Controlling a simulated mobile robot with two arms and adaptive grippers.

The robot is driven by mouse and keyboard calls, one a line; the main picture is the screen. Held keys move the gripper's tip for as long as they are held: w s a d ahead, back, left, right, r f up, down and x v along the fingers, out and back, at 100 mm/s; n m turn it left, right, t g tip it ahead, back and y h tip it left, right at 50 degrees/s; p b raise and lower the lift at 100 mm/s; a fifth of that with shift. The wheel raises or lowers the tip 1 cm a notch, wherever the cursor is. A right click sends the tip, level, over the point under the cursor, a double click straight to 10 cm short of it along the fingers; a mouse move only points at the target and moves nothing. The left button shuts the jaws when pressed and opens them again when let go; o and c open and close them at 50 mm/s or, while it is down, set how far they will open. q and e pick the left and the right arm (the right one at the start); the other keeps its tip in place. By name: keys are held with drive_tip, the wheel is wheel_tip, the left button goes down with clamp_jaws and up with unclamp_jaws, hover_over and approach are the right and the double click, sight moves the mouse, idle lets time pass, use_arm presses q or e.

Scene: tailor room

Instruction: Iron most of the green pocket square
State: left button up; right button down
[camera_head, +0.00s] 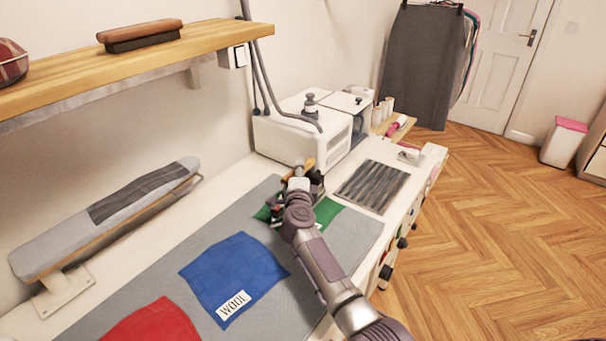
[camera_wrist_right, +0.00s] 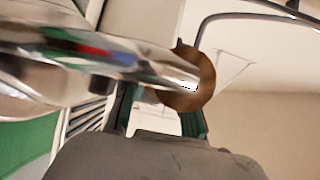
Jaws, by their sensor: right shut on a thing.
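The green pocket square (camera_head: 328,211) lies on the grey ironing mat (camera_head: 355,236). Its middle is hidden by my right gripper and arm, so only parts at either side show. My right gripper (camera_head: 296,190) is over it, shut on the iron (camera_head: 306,167), whose wooden handle shows just beyond the gripper. In the right wrist view the iron's shiny metal body (camera_wrist_right: 120,58) is close up, with a round brown handle end, and green cloth (camera_wrist_right: 28,145) shows at lower left. Whether the iron's sole touches the cloth is hidden. My left gripper is out of view.
A blue cloth labelled WOOL (camera_head: 228,272) and a red cloth (camera_head: 155,322) lie nearer on the mat. A white steam unit (camera_head: 290,135) stands behind, a dark ridged pad (camera_head: 372,187) to the right. A sleeve board (camera_head: 105,215) is at left, below a shelf (camera_head: 130,62).

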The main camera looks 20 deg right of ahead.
drive_tip(key=shift+w+a+r+b, duration=0.1)
drive_tip(key=shift+w+a+b, duration=0.4)
drive_tip(key=shift+w, duration=0.25)
drive_tip(key=shift+w+a+r+b, duration=0.1)
drive_tip(key=shift+w+a+b, duration=0.4)
drive_tip(key=shift+w, duration=0.3)
drive_tip(key=shift+w+a+r+b, duration=0.1)
drive_tip(key=shift+w+a+b, duration=0.25)
drive_tip(key=shift+w+b, duration=0.35)
drive_tip(key=shift+r, duration=0.1)
